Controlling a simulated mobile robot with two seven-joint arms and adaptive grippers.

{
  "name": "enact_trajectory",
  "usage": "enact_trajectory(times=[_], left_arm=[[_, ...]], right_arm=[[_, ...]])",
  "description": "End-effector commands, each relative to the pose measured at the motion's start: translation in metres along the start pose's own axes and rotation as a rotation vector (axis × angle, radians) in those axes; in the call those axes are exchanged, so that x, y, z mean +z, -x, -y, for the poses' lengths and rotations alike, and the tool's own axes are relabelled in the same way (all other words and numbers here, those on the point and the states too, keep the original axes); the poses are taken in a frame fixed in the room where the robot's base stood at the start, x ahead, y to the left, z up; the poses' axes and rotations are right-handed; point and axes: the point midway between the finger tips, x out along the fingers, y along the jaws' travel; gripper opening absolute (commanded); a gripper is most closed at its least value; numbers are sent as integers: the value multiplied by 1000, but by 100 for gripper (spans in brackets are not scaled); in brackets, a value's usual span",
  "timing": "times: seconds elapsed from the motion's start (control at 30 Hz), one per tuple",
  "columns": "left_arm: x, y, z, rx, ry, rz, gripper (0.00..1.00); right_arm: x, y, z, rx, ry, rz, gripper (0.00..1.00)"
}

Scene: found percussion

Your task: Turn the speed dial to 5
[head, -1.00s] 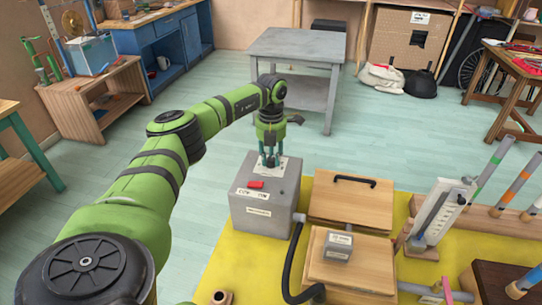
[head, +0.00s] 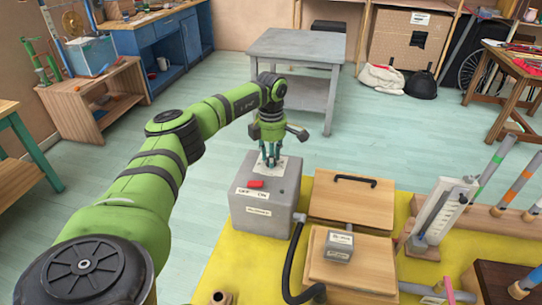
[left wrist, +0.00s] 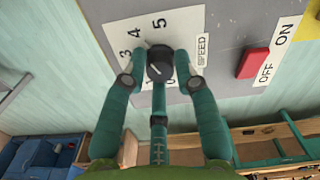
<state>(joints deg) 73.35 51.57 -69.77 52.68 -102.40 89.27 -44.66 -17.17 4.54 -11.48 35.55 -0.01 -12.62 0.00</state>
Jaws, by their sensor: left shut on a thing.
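The speed dial (left wrist: 160,62) is a small black knob with a pale pointer line, on a white plate marked SPEED (left wrist: 202,50) in the left wrist view. The numbers 3, 4 and 5 show beyond and left of it; lower numbers are partly covered by my fingers. I cannot tell for sure which number the pointer meets. My left gripper (head: 270,162) points down onto the top of the grey box (head: 262,212), its teal fingers shut around the dial from both sides. In the head view the fingers hide the dial. My right gripper is out of view.
A red switch (left wrist: 252,63) marked OFF and ON sits beside the dial plate on the same box. A black hose (head: 290,270) leaves the box.

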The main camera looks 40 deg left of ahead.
Motion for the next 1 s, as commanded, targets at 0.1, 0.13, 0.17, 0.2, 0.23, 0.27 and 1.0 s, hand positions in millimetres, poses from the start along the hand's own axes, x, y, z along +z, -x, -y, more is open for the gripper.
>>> enact_trajectory(times=[0.1, 0.13, 0.17, 0.2, 0.23, 0.27, 1.0], left_arm=[[0, -2, 1, -4, -111, -3, 0], [0, -2, 1, -4, -139, -3, 0], [0, -2, 1, -4, -167, -3, 0], [0, -2, 1, -4, -205, -3, 0], [0, -2, 1, -4, -232, -3, 0], [0, -2, 1, -4, -260, -3, 0], [0, -2, 1, -5, -654, -2, 0]], right_arm=[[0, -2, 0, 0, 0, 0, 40], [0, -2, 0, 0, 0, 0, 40], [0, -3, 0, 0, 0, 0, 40], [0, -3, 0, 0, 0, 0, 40], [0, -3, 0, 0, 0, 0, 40], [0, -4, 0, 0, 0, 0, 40], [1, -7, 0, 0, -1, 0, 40]])
